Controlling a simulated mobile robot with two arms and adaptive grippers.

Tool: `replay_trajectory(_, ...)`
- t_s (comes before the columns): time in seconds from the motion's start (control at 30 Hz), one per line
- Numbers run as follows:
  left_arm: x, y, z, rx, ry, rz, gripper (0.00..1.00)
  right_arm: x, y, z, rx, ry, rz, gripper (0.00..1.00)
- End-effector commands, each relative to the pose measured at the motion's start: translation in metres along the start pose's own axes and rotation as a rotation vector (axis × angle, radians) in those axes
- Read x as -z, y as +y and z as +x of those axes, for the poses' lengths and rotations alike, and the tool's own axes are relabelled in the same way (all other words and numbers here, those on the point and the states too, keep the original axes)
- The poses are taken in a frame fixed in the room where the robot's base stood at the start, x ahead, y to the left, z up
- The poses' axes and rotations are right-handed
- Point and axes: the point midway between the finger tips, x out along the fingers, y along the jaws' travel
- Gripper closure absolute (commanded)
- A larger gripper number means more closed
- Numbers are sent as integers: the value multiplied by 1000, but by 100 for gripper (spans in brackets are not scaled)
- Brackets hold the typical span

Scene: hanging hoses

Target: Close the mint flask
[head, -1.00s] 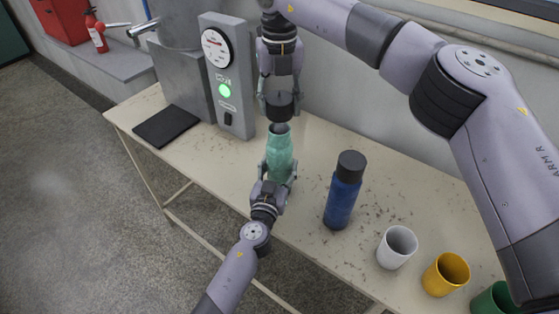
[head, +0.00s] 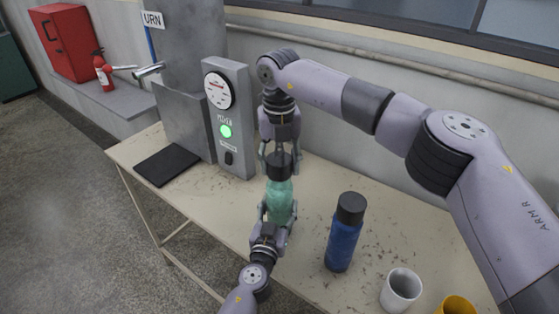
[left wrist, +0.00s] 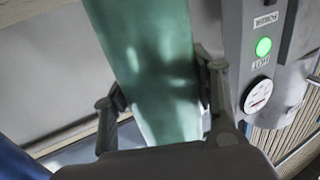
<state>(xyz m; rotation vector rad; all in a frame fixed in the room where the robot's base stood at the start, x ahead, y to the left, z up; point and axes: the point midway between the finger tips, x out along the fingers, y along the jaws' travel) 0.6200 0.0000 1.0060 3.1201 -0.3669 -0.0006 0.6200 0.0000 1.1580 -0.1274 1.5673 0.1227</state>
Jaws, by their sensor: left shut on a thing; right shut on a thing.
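The mint flask (head: 281,198) stands upright on the table, and its pale green body fills the middle of the left wrist view (left wrist: 155,70). My left gripper (head: 276,215) is shut around the flask's lower body from the front, with a finger on each side. My right gripper (head: 280,160) comes down from above and is shut on a black cap (head: 279,167). The cap sits at the top of the flask, in line with it and seemingly touching its neck. The flask's mouth is hidden, so I cannot tell how tightly the cap sits.
A blue flask with a black cap (head: 343,235) stands to the right. A white cup (head: 401,289) and a yellow cup (head: 455,306) are at the lower right. A grey panel with gauge and green light (head: 229,120) stands behind left, beside a black mat (head: 168,165).

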Motion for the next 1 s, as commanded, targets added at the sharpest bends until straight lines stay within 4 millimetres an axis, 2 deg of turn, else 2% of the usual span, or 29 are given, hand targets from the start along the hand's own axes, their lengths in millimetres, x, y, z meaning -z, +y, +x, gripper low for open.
replay_trajectory(0.23,0,0,0,0,0,0,97,0,0,14,0,1,0,75)
replay_trajectory(1.0,0,0,0,0,0,0,97,0,0,18,0,1,0,75)
